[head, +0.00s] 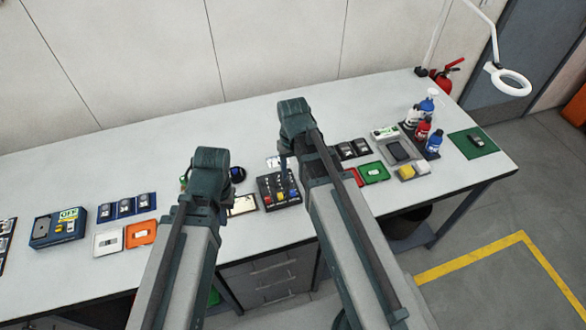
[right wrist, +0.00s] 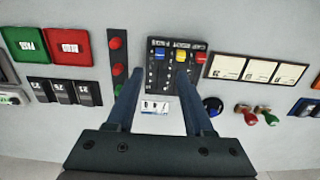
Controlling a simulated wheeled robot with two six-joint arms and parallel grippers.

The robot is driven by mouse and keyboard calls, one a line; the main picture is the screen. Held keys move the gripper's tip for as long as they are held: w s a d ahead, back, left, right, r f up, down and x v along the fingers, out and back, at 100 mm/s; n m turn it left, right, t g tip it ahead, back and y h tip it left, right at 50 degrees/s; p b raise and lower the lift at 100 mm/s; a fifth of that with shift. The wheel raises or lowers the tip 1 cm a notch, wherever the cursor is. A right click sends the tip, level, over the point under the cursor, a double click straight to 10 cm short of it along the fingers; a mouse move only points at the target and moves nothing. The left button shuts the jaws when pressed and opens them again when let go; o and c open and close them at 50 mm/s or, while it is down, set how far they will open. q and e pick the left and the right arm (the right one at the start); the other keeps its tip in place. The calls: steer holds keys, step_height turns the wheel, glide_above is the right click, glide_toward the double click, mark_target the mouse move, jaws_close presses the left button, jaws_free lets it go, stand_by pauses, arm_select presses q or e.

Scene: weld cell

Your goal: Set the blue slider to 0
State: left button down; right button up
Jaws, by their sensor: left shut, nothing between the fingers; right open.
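The black slider panel (head: 266,187) lies flat on the bench in the head view, with red, yellow and blue knobs in its nearer half. In the right wrist view the panel (right wrist: 176,79) appears upside down. Its blue slider knob (right wrist: 159,52) sits at the left, near the top end of its track; the scale is too small to read. My right gripper (right wrist: 159,78) is open and empty, its fingers pointing toward the panel and apart from the blue knob. My left gripper (head: 193,195) is shut and empty, left of the panel; its fingertips are mostly hidden.
A white card (right wrist: 157,112) lies behind the panel. A strip with red buttons (right wrist: 117,70) is beside it, then green (right wrist: 27,45) and red (right wrist: 70,46) trays.

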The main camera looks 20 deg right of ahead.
arm_select(q)
step_height(320, 180, up, 3)
steer(key=shift+f+p, duration=0.15)
steer(key=shift+p, duration=0.65)
arm_select(e)
step_height(320, 180, up, 3)
steer(key=shift+f, duration=0.1)
arm_select(q)
steer(key=shift+f, duration=0.1)
arm_select(e)
steer(key=shift+f, duration=0.1)
arm_select(q)
step_height(320, 180, down, 6)
steer(key=b, duration=0.6)
arm_select(e)
steer(key=s+a+f+n, duration=0.1)
steer(key=s+a+f, duration=0.1)
steer(key=s+a, duration=0.3)
steer(key=s+a+f+n+h, duration=0.1)
steer(key=s+a+f+n, duration=0.1)
steer(key=s+a, duration=0.3)
steer(key=shift+s+a+f, duration=0.25)
steer(key=shift+s+f, duration=0.1)
steer(key=shift+f, duration=0.5)
arm_select(q)
steer(key=shift+d, duration=0.1)
arm_select(e)
steer(key=shift+d, duration=0.1)
